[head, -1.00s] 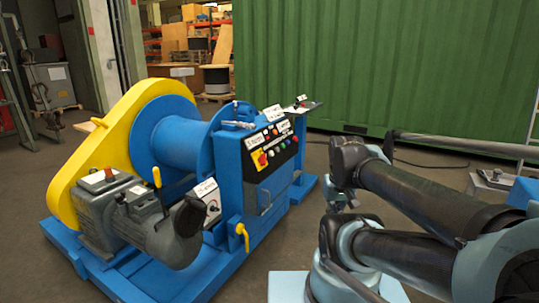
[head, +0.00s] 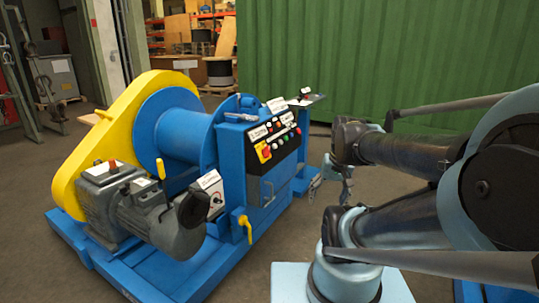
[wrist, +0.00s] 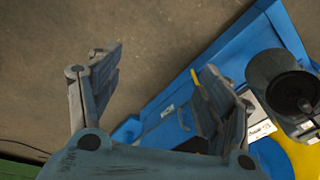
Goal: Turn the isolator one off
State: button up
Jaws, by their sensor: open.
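The blue machine's control panel (head: 273,142) carries a red rotary switch on a yellow plate (head: 264,151) and several small buttons. A smaller grey box with a dark knob (head: 214,197) sits lower, beside the motor. Their labels are too small to read, so I cannot tell which is isolator one. My gripper (head: 330,185) is open and empty, to the right of the machine and apart from it. In the wrist view my gripper (wrist: 160,75) has its fingers spread above the floor and the blue base (wrist: 220,55); no red switch shows there.
A yellow guard (head: 95,140), blue drum (head: 172,122) and grey motor (head: 165,222) make up the machine's left side. A yellow-handled valve (head: 245,228) sticks out below the panel. A green container (head: 400,55) stands behind. Some floor (head: 300,240) is clear between machine and arm.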

jog(key=w+a+r+m+y, duration=0.2)
jog(key=w, duration=0.6)
jog(key=w+a+r+m+y, duration=0.2)
jog(key=w+a+m, duration=0.1)
jog(key=w, duration=0.5)
jog(key=w+a+r+m+y, duration=0.2)
jog(key=w+y, duration=0.1)
jog(key=w, duration=0.5)
jog(key=m+t+y, duration=0.3)
jog(key=m+y, duration=0.3)
send_near(267, 152)
jog(key=x, duration=0.4)
jog(key=w+x, duration=0.1)
jog(key=x, duration=0.4)
jog(key=shift+d+f, duration=0.1)
jog(key=shift+d, duration=0.1)
jog(key=c, duration=1.1)
